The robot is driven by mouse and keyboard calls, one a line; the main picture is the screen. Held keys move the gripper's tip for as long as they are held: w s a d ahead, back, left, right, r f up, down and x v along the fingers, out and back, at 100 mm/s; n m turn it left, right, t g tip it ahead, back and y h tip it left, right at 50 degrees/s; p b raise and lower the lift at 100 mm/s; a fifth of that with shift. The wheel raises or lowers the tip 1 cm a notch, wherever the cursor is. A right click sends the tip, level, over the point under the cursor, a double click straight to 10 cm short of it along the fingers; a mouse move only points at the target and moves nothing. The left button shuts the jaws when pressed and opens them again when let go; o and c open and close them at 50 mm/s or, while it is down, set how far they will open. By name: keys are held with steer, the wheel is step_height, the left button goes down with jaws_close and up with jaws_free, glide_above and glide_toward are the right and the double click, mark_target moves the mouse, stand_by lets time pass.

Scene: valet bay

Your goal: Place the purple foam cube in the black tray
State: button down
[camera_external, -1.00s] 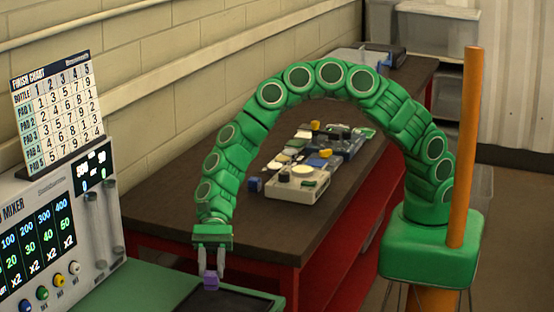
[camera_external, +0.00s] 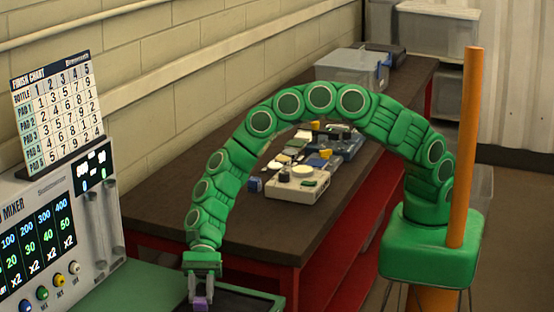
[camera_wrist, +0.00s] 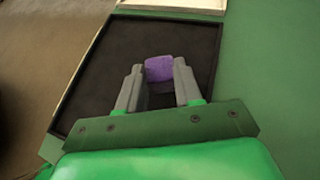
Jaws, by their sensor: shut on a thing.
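The purple foam cube (camera_external: 201,303) is held between the fingers of my gripper (camera_external: 200,292) at the bottom of the external view. In the wrist view the cube (camera_wrist: 159,69) sits between the tips of the two grey fingers, and my gripper (camera_wrist: 159,80) is shut on it. The black tray (camera_wrist: 105,70) lies below the cube in the wrist view, with its dark floor around the fingers. In the external view part of the tray (camera_external: 244,301) shows right of the gripper. I cannot tell whether the cube touches the tray floor.
The mixer (camera_external: 50,240) with the finish chart (camera_external: 55,110) stands at the left. A dark bench (camera_external: 240,225) behind holds a blue block (camera_external: 255,184), a white caddy (camera_external: 297,183) and a clear bin (camera_external: 346,68). A pale-rimmed item (camera_wrist: 175,4) borders the tray's far edge.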

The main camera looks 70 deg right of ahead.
steer(key=shift+f, duration=0.3)
steer(key=c, duration=0.9)
jaws_free()
steer(key=shift+f, duration=0.15)
steer(key=shift+c, duration=0.2)
steer(key=shift+o, duration=0.9)
steer(key=shift+s, duration=0.1)
steer(key=shift+d+f, duration=0.1)
steer(key=shift+r, duration=0.2)
steer(key=v, duration=1.2)
steer(key=shift+r, duration=0.4)
